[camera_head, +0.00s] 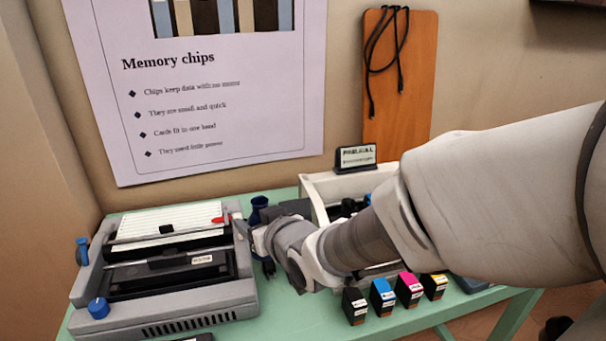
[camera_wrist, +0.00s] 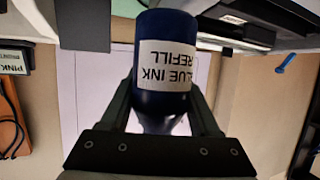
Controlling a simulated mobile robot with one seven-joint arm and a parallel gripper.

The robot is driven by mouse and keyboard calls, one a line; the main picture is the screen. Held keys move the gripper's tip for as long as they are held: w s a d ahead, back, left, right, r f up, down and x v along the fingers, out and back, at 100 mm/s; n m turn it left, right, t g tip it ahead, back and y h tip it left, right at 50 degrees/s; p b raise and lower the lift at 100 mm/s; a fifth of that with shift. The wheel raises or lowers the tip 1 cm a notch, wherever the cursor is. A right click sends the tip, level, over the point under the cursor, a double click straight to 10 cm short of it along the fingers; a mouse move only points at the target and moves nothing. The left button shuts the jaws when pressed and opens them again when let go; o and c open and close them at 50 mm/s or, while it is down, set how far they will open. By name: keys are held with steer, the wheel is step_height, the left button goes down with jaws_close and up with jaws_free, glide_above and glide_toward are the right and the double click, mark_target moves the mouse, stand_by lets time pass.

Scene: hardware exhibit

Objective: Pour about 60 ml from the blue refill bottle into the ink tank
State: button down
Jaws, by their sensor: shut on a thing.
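The blue refill bottle (camera_wrist: 166,32) is dark blue, with a white label reading "BLUE INK REFILL" upside down in the wrist view. My gripper (camera_wrist: 165,98) is shut on it, with one finger on each side. In the head view a dark blue end of the bottle (camera_head: 259,203) shows just beyond my gripper (camera_head: 256,236), right of the grey machine. My arm hides much there. A white open-topped housing (camera_head: 318,190) stands behind my arm with dark parts inside. I cannot tell which part is the ink tank, nor the liquid level.
A grey machine with paper and blue knobs (camera_head: 165,318) fills the table's left. Black, blue, magenta and yellow cartridges (camera_head: 383,297) stand along the front edge. A small sign (camera_head: 356,157) stands behind the housing. The green table (camera_head: 285,318) is bare between machine and cartridges.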

steer(key=shift+w+d+p, duration=0.1)
steer(key=shift+w+p, duration=0.05)
steer(key=shift+p, duration=0.85)
steer(key=shift+w+d+f+m+g+y+p, duration=0.2)
steer(key=shift+f+m+g+y+p, duration=0.3)
steer(key=shift+m+g+y+p, duration=1.6)
steer(key=shift+w+d+f+m+t+h+p, duration=0.15)
steer(key=shift+f+m+t+h+p, duration=0.5)
steer(key=shift+p, duration=3)
steer(key=shift+w+d+f+m+g+y+p, duration=0.25)
steer(key=shift+m+g+y+p, duration=1.3)
steer(key=shift+p, duration=1.35)
